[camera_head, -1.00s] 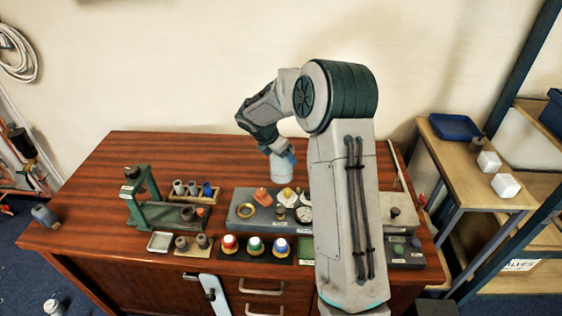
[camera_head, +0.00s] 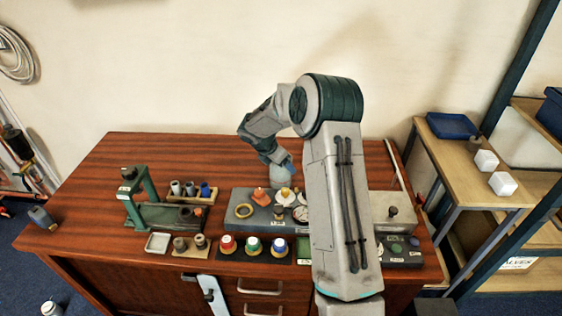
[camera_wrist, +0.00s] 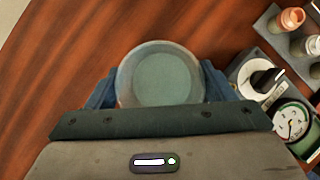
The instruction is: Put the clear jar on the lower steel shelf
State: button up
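The clear jar (camera_wrist: 160,78) shows from above in the wrist view, round and pale, standing on the red-brown workbench (camera_head: 130,165). In the head view it (camera_head: 278,178) is partly hidden by my gripper (camera_head: 283,163). In the wrist view the blue fingers of my gripper (camera_wrist: 158,90) lie on both sides of the jar, close to its wall. I cannot tell whether they press on it. At the right edge stands a rack with dark uprights (camera_head: 512,85) and wood-coloured boards; a lower board (camera_head: 535,284) shows beside a label. I cannot tell which level is the lower steel shelf.
A grey block with gauges and fittings (camera_head: 262,218) lies just in front of the jar. A green press (camera_head: 140,200) and small parts stand at left. A side bench at right holds a blue tray (camera_head: 452,126) and white blocks (camera_head: 503,184). The workbench's back left is clear.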

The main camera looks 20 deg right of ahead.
jog(key=shift+o, duration=0.8)
jog(key=shift+r, duration=0.1)
